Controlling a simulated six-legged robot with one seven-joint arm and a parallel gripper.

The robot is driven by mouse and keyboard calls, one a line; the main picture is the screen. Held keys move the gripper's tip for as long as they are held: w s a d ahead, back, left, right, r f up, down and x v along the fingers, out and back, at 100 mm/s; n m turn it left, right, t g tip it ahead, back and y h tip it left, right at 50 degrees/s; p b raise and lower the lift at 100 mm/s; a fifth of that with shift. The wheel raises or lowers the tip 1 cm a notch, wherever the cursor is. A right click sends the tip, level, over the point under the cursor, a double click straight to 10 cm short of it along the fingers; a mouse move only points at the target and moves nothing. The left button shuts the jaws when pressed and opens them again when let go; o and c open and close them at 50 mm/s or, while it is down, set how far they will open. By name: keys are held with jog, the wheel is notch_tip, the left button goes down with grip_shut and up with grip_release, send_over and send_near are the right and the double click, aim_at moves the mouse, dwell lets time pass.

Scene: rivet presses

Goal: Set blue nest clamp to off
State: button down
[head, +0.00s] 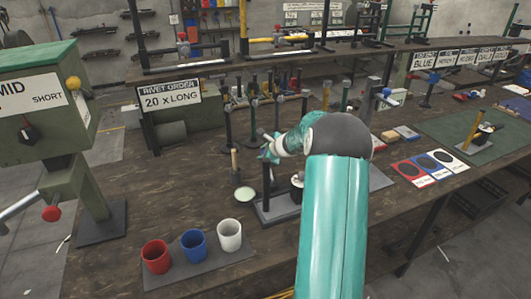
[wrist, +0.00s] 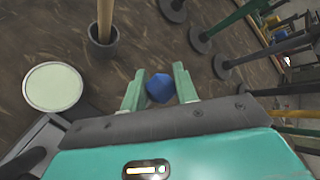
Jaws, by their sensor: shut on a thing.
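My gripper (head: 268,153) is over the workbench, beside a dark post on a grey base plate (head: 278,210). In the wrist view its two pale green fingers (wrist: 160,88) stand on either side of a blue faceted knob (wrist: 159,88) and are shut on it. The knob looks like the handle end of the blue nest clamp. The rest of the clamp's lever is hidden by the gripper and my arm. I cannot tell from these frames whether the clamp is on or off.
A pale green round pad (head: 245,194) lies left of the base plate. Red (head: 156,256), blue (head: 194,245) and white (head: 229,235) cups stand at the front left. Several upright posts stand behind my gripper. A green press (head: 45,110) stands at far left.

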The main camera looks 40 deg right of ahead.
jog(key=shift+w+d+f, duration=0.1)
jog(key=shift+d+f, duration=0.5)
jog(key=shift+f, duration=0.25)
jog(key=c, duration=1.1)
grip_release()
jog(key=shift+f, duration=0.15)
jog(key=shift+r, duration=0.25)
jog(key=shift+r, duration=0.15)
jog(key=v, duration=1.3)
jog(key=shift+a, duration=0.25)
